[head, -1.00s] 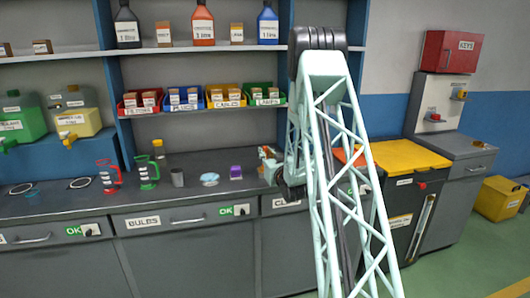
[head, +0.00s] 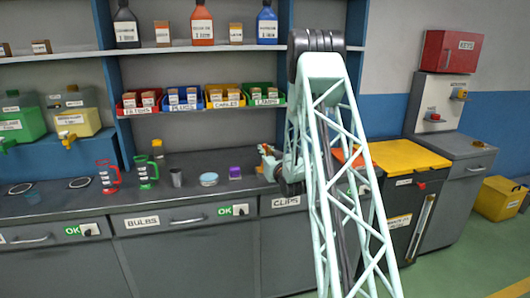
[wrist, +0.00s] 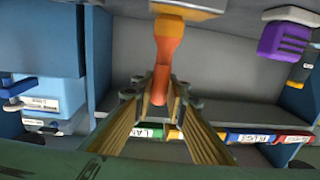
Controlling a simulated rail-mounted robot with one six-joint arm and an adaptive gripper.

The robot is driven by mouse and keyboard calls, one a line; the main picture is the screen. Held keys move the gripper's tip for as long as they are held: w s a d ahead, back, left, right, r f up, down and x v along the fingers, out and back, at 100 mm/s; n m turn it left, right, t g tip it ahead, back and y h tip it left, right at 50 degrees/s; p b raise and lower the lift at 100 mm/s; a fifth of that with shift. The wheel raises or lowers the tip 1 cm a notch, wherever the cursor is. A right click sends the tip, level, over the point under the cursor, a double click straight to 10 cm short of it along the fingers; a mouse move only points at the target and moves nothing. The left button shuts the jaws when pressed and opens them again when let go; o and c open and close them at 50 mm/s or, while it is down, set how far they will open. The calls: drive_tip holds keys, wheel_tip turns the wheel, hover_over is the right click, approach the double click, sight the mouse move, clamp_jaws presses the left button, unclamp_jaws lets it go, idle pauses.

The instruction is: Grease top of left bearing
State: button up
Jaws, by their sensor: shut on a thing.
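My gripper (wrist: 160,90) is shut on an orange handle (wrist: 165,50). In the wrist view the handle runs up from between the fingers and meets a tan block (wrist: 190,8) at the top edge. I cannot tell whether the two are joined or only touching. In the head view my gripper (head: 268,153) is above the back of the workbench, partly behind my own arm. A small orange-brown part shows there. I cannot pick out a left bearing in either view; two flat rings (head: 80,183) (head: 20,188) lie at the bench's left.
The grey workbench (head: 125,205) holds red (head: 108,176) and green (head: 147,172) stands, a metal cup (head: 177,178), a pale round tin (head: 208,179) and a purple block (head: 235,172). Shelves with coloured bins (head: 184,98) stand behind. A yellow-topped cabinet (head: 405,157) is at right.

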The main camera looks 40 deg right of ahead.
drive_tip(key=shift+f+b+v, duration=0.2)
drive_tip(key=shift+b+v, duration=0.95)
drive_tip(key=shift+v, duration=1.2)
wheel_tip(320, 180, up, 8)
drive_tip(key=shift+s+a+p, duration=0.15)
drive_tip(key=shift+a+p, duration=0.05)
drive_tip(key=shift+p, duration=0.25)
drive_tip(key=shift+r, duration=0.15)
